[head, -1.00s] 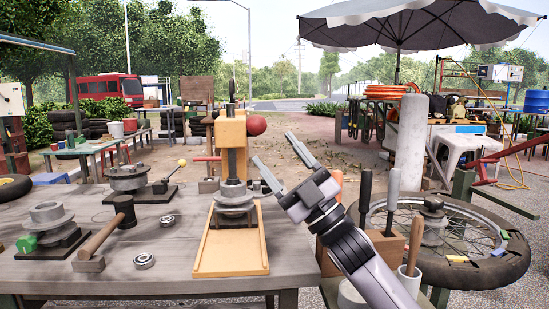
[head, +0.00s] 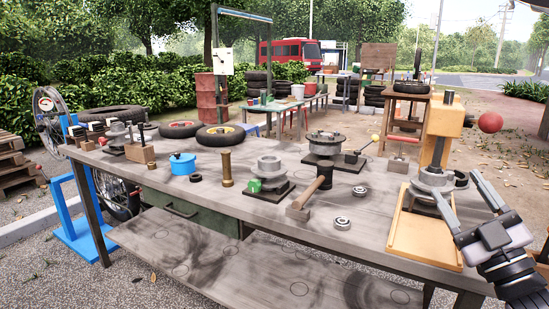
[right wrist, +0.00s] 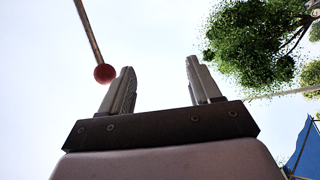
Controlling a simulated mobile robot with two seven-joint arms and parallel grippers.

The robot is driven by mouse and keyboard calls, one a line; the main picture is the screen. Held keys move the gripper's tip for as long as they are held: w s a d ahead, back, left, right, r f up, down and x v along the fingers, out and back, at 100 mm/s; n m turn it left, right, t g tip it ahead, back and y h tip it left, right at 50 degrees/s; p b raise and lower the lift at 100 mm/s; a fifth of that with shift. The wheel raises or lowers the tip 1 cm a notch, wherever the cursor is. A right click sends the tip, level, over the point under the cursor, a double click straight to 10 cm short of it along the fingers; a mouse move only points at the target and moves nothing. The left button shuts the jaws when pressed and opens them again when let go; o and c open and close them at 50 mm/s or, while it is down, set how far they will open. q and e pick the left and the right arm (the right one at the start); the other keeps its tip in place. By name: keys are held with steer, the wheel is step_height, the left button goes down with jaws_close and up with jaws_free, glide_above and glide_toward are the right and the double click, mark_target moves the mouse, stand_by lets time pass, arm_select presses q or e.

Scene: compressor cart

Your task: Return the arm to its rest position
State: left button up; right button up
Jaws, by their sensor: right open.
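My right gripper (head: 462,203) is at the right side of the head view, in front of the yellow press (head: 440,135) and its wooden base board (head: 425,238). Its two fingers are spread and nothing is between them. In the right wrist view the open fingers (right wrist: 160,90) point up against the sky. The press lever's red ball (right wrist: 105,73) shows beyond the left finger there, and also in the head view (head: 490,122). A grey round part (head: 432,183) sits on the press base, partly overlapped by a finger. My left gripper is not in view.
The workbench (head: 330,255) holds a hammer (head: 308,198), bearing rings (head: 342,223), a blue pot (head: 183,163), a brass cylinder (head: 227,168) and a grey housing on a stand (head: 270,170). Tyres and a green table (head: 270,105) stand behind. Open air surrounds the fingers in the wrist view.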

step_height(320, 180, down, 8)
steer(key=s+a+f+m+g+h+p, duration=0.1)
steer(key=a+m+g+h+p, duration=0.25)
steer(key=p, duration=0.35)
arm_select(q)
steer(key=s+a+r+y+p, duration=0.1)
steer(key=a+r+p, duration=0.1)
steer(key=r+p, duration=0.3)
steer(key=s+a+r+g+p, duration=0.1)
steer(key=s+a+r+p, duration=0.1)
steer(key=r+p, duration=0.4)
steer(key=shift+a+r+n+y+p, duration=0.3)
steer(key=shift+a+n+y+p, duration=0.1)
steer(key=shift+a+p, duration=0.25)
arm_select(e)
steer(key=s+a+f+m+g, duration=0.1)
steer(key=s+a+f+g, duration=0.2)
steer(key=s, duration=0.3)
steer(key=s+a+f+m+g, duration=0.2)
steer(key=s+a+f+g, duration=0.1)
steer(key=s+f, duration=0.3)
steer(key=s+a+f+m+g, duration=0.2)
steer(key=s+a+f+g, duration=0.1)
steer(key=s, duration=0.5)
steer(key=shift+f+g, duration=0.55)
steer(key=shift+f, duration=0.15)
